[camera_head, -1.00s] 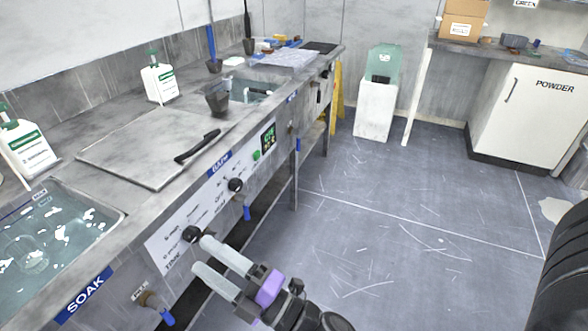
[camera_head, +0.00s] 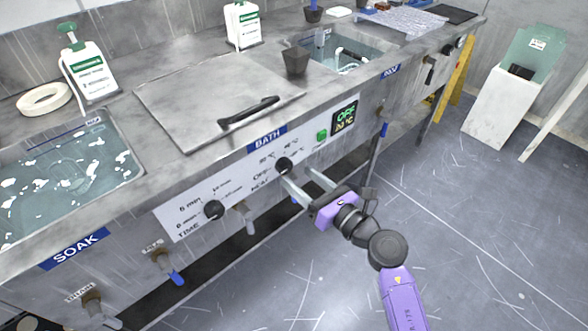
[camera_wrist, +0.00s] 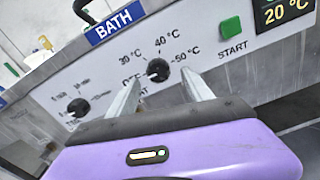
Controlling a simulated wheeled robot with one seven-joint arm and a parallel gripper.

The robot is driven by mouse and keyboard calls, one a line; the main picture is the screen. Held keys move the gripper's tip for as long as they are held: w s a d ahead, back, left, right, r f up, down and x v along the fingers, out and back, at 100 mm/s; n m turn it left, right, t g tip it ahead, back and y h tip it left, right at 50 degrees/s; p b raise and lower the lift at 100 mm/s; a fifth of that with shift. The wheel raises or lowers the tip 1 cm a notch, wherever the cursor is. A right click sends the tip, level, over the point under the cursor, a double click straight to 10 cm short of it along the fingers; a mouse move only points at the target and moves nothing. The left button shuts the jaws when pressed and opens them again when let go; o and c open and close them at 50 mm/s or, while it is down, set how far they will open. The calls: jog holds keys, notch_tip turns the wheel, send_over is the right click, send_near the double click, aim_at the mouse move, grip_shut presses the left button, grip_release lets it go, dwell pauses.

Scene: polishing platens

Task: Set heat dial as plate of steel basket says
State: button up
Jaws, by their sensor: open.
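The heat dial (camera_head: 284,165) is a black knob on the white front panel under the blue BATH label. In the wrist view the heat dial (camera_wrist: 158,70) has OFF, 30 °C, 40 °C and 50 °C printed around it; I cannot tell its setting surely. My gripper (camera_head: 296,177) is open and empty, its two fingers pointing at the panel just in front of this dial. In the wrist view my gripper (camera_wrist: 161,82) has a finger on either side of and below the dial, with no clear contact. I cannot make out a steel basket or its plate.
The time dial (camera_head: 214,209) is left of the heat dial. A green START button (camera_head: 321,136) and a display (camera_head: 345,118) showing OFF and 20 °C are to the right. Taps (camera_head: 163,262) stick out below the panel. A lid (camera_head: 205,107) covers the bath.

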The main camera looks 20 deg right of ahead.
aim_at(288, 169)
jog(key=shift+x, duration=2.15)
jog(key=shift+a, duration=0.15)
jog(key=shift+c, duration=0.5)
grip_shut()
jog(key=shift+r, duration=0.1)
